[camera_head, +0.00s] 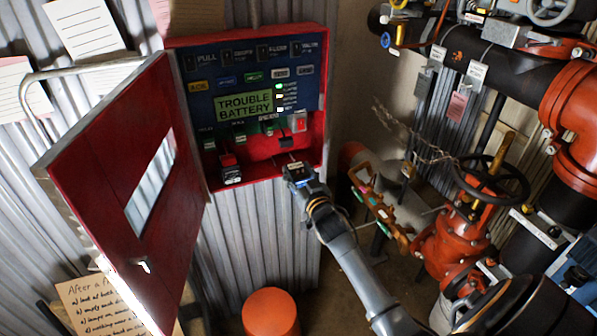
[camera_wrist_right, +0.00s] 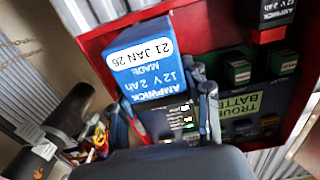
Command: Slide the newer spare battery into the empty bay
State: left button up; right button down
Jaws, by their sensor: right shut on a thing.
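My right gripper (camera_head: 300,176) is at the lower right front of the open red cabinet (camera_head: 325,120). In the right wrist view, its fingers (camera_wrist_right: 168,108) are shut on a blue battery (camera_wrist_right: 150,58) labelled AMPWICK 12V 2Ah, MADE 21 JAN 26. The battery lies against or over the cabinet's red edge; I cannot tell how far inside it is. In the head view it is mostly hidden by the gripper. Another battery (camera_head: 231,174), dark with a red top, stands at the cabinet's lower left; its AMPWICK label (camera_wrist_right: 276,12) shows in the wrist view. The empty bay's inside is not clearly visible.
The cabinet door (camera_head: 112,170) stands open to the left. The panel display (camera_head: 244,107) reads TROUBLE BATTERY. A red valve with a black handwheel (camera_head: 491,178) and thick pipes stand at right. An orange round-topped object (camera_head: 270,312) is below the cabinet.

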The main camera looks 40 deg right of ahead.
aim_at(293, 163)
jog(key=b+x, duration=0.1)
jog(key=x, duration=0.1)
jog(key=shift+w+r, duration=0.15)
jog(key=shift+w, duration=0.15)
jog(key=shift+b+x, duration=0.6)
jog(key=shift+x, duration=0.55)
jog(key=shift+w+d, duration=0.1)
jog(key=shift+w, duration=0.25)
jog(key=shift+r, duration=0.15)
dwell(0.6)
jog(key=shift+b+x, duration=1.8)
jog(key=shift+x, duration=1.2)
jog(key=c, duration=0.5)
grip_release()
jog(key=shift+s, duration=0.1)
jog(key=shift+f, duration=0.3)
jog(key=v, duration=1.2)
jog(key=shift+r, duration=0.25)
